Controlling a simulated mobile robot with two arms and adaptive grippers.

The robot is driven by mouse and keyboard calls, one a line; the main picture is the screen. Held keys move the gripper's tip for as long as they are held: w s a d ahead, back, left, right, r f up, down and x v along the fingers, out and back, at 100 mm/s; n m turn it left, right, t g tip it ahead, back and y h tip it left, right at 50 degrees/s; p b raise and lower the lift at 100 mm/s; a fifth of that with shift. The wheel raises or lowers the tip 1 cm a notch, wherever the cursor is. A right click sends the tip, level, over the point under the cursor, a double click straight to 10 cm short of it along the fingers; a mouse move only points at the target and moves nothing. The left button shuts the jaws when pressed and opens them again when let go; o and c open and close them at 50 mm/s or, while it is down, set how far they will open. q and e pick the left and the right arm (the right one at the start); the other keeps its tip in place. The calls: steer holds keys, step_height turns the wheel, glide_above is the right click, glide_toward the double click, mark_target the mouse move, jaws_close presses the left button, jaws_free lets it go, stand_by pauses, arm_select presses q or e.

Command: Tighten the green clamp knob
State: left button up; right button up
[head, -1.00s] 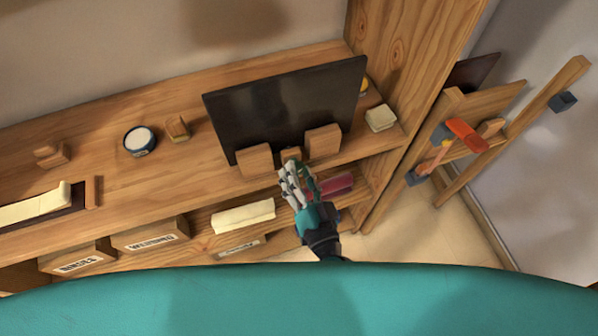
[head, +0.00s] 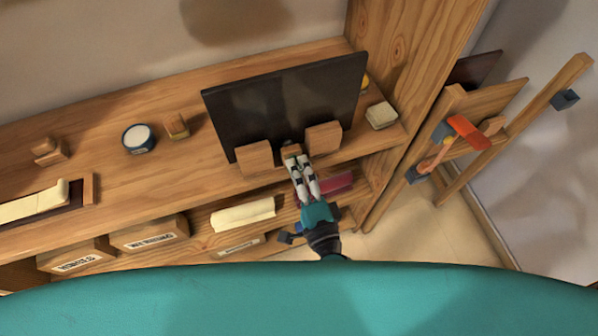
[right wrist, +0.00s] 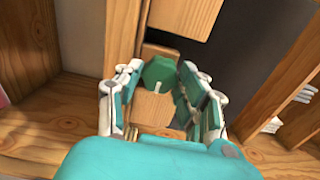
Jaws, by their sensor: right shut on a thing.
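The green clamp knob (right wrist: 158,72) is faceted with a pale mark on its face, and it shows in the right wrist view between my fingers. My right gripper (right wrist: 161,73) is shut on it, one finger on each side. In the head view my right gripper (head: 291,152) reaches up to the front edge of the bench, between two wooden blocks, and its fingers hide the knob there. A wooden block (right wrist: 153,107) lies just below the knob in the wrist view. My left gripper is out of view.
A dark panel (head: 285,105) stands behind the blocks (head: 255,159). A blue jar (head: 139,139) is to the left on the bench. A lower shelf holds a cream roll (head: 243,214), a dark red object (head: 337,183) and labelled boxes (head: 149,234). An orange-handled tool (head: 468,132) hangs at right.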

steer(key=shift+m+b, duration=1.25)
steer(key=shift+m, duration=3.55)
steer(key=o, duration=1.2)
steer(key=shift+s, duration=0.1)
steer(key=v, duration=1.2)
